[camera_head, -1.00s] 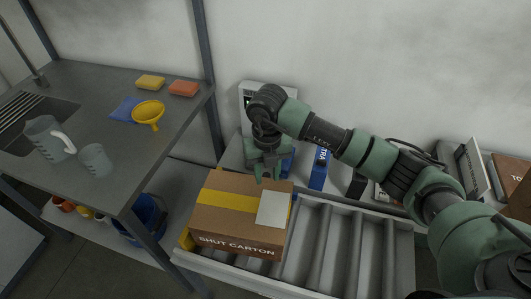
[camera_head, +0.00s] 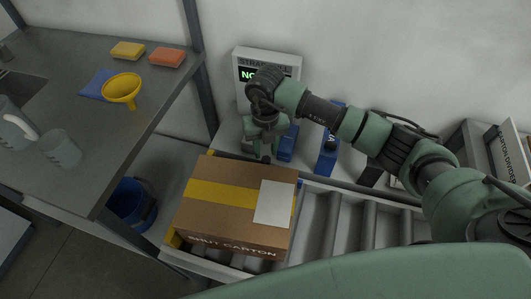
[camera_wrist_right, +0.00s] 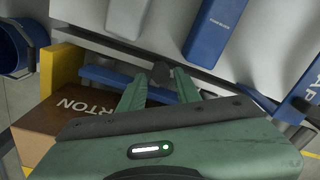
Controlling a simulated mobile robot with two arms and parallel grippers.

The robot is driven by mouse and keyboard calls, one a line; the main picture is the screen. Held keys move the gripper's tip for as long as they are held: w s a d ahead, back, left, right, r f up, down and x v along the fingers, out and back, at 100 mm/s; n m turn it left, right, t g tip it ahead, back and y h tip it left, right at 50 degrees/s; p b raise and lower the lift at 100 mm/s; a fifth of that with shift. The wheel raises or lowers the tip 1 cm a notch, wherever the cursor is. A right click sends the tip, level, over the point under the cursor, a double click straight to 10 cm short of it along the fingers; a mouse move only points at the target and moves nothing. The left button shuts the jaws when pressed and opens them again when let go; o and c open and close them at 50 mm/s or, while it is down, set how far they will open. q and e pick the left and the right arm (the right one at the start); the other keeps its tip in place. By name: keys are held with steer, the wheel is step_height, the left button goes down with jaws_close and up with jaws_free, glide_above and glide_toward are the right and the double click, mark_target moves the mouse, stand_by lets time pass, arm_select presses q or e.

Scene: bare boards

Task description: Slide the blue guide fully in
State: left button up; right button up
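The blue guide (camera_wrist_right: 112,78) is a flat bar along the wall-side edge of the carton in the right wrist view; my fingers cover part of it. A dark knob (camera_wrist_right: 162,72) shows at its middle. In the head view only a sliver of it (camera_head: 228,155) shows behind the carton. My right gripper (camera_wrist_right: 160,80) has its fingers apart, one on each side of the knob, with gaps visible; I cannot tell whether either touches. It also shows in the head view (camera_head: 264,155), pointing down behind the carton. My left gripper is not in view.
A brown taped carton (camera_head: 215,180) sits on a roller conveyor (camera_head: 325,225), with a yellow block (camera_wrist_right: 62,70) at its side. Behind stand a display unit (camera_head: 268,62) and blue strapping boxes (camera_head: 328,150). A steel table (camera_head: 100,120) is at left, a blue bucket (camera_head: 130,203) below it.

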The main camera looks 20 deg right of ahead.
mark_target(266, 157)
steer(key=shift+f, duration=1.65)
jaws_close()
steer(key=shift+w, duration=0.1)
